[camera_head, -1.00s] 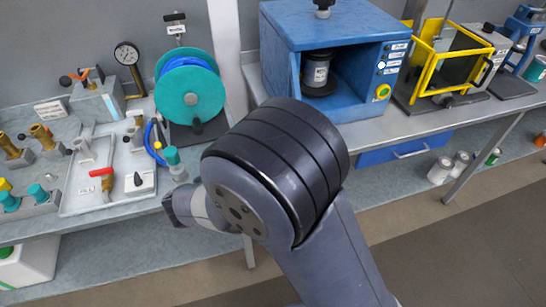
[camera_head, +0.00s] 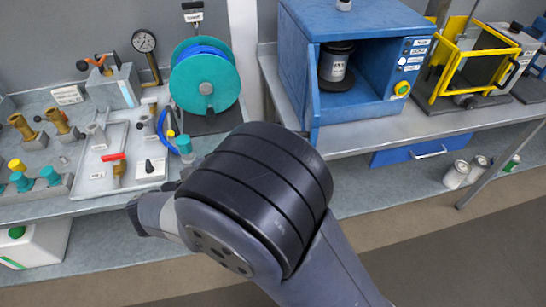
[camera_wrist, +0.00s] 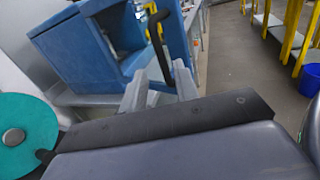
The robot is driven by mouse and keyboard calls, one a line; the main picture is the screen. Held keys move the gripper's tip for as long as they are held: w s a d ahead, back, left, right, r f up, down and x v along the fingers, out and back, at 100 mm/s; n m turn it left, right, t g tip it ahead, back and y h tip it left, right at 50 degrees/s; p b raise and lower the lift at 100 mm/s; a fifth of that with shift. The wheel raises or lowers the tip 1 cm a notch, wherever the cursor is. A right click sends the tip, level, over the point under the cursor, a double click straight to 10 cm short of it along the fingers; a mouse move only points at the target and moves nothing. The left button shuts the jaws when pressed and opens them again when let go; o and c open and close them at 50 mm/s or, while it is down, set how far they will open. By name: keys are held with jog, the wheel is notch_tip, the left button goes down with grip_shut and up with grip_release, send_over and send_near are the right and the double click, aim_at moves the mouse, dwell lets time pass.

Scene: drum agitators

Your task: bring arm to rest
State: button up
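My arm is folded in front of the bench in the head view, with a large dark rounded joint in the middle of the picture. My gripper (camera_wrist: 158,88) shows in the wrist view as two grey fingers with a gap between them. Nothing is visibly held in that gap. A dark bar shows beyond the fingers, and its distance is hard to tell. In the head view the arm's end points left, low by the front edge of the left bench, and the fingers cannot be made out there.
The left bench carries a teal hose reel (camera_head: 205,85), a pressure gauge (camera_head: 144,41) and a grey tray (camera_head: 128,170) of fittings. The blue cabinet (camera_head: 365,60) and a yellow-framed box (camera_head: 470,60) stand on the right bench. Open floor lies at the lower right.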

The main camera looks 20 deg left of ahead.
jog(key=shift+v, duration=1.1)
jog(key=p+x, duration=0.2)
jog(key=x, duration=0.8)
jog(key=shift+w+d, duration=0.3)
jog(key=shift+f, duration=0.1)
jog(key=shift+d, duration=0.1)
jog(key=shift+s, duration=0.1)
